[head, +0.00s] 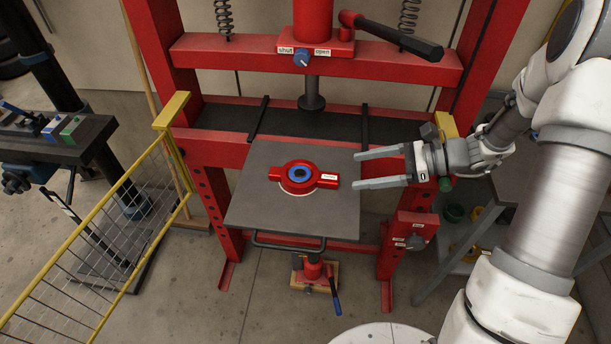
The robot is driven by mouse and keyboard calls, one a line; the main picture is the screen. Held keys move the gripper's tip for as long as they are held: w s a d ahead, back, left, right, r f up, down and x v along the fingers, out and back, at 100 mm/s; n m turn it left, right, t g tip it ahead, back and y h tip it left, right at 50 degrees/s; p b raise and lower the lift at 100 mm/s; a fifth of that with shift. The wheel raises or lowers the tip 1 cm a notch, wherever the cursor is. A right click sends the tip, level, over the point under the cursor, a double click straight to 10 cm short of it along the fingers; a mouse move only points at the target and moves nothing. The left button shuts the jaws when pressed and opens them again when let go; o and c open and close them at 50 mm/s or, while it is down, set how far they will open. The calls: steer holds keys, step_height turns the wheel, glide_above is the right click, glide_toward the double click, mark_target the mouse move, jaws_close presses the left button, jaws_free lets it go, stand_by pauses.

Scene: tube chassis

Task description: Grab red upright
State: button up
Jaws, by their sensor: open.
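The red upright (299,178) is a red part with a blue ring around a dark hole at its centre and two side arms. It lies flat on the grey plate (262,213) of the press, a white label on its right arm. My gripper (356,170) comes in from the right with its two fingers apart and pointing left. The fingertips are just right of the upright's right arm, with a small gap in the picture. Nothing is between the fingers. I cannot tell the gripper's exact height above the plate.
A red press frame (318,66) stands around the plate, its ram (312,95) hanging behind the upright. A black-handled lever (398,38) sticks out above right. A yellow-edged mesh gate (110,225) stands at left, beside a bench (62,150). The plate's front is clear.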

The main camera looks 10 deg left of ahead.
mark_target(326, 177)
steer(key=x, duration=0.8)
steer(key=shift+a+f+b, duration=0.15)
steer(key=shift+f+b, duration=0.1)
steer(key=shift+b, duration=0.05)
jaws_close()
steer(key=shift+r, duration=0.1)
